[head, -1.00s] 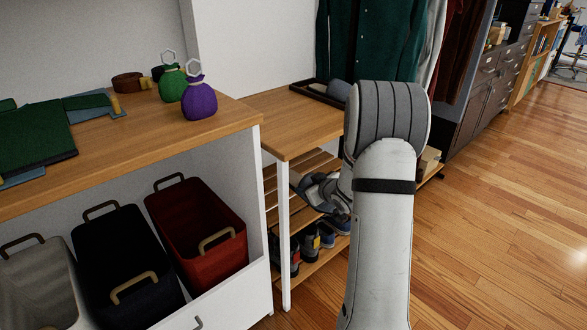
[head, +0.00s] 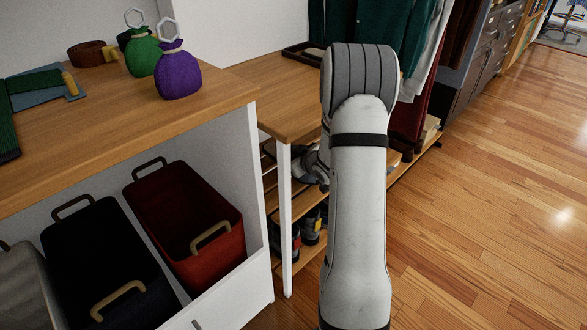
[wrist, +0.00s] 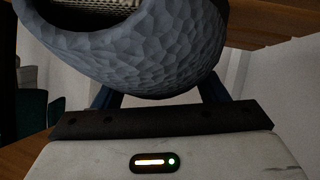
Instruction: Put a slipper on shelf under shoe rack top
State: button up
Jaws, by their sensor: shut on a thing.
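A blue-grey slipper (wrist: 150,60) with a faceted surface fills the upper wrist view. My gripper (wrist: 158,92) is shut on it, with a dark finger on either side. In the head view my gripper (head: 313,166) is just below the level of the wooden shoe rack top (head: 282,98), at the rack's open side. The slatted shelf (head: 269,180) under the top shows in part behind the white leg. My arm hides much of the rack, and I cannot make out the slipper clearly in the head view.
The rack's white front leg (head: 285,220) stands left of my gripper. Shoes (head: 308,230) sit on a lower shelf. A cabinet with a red bin (head: 190,225) and other bins adjoins on the left. Hanging clothes (head: 420,75) are behind. Open wooden floor (head: 480,220) lies right.

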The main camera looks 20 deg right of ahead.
notch_tip(320, 180, down, 4)
jog(key=shift+b, duration=0.75)
jog(key=shift+r, duration=0.15)
jog(key=o, duration=1.2)
jog(key=shift+c, duration=0.2)
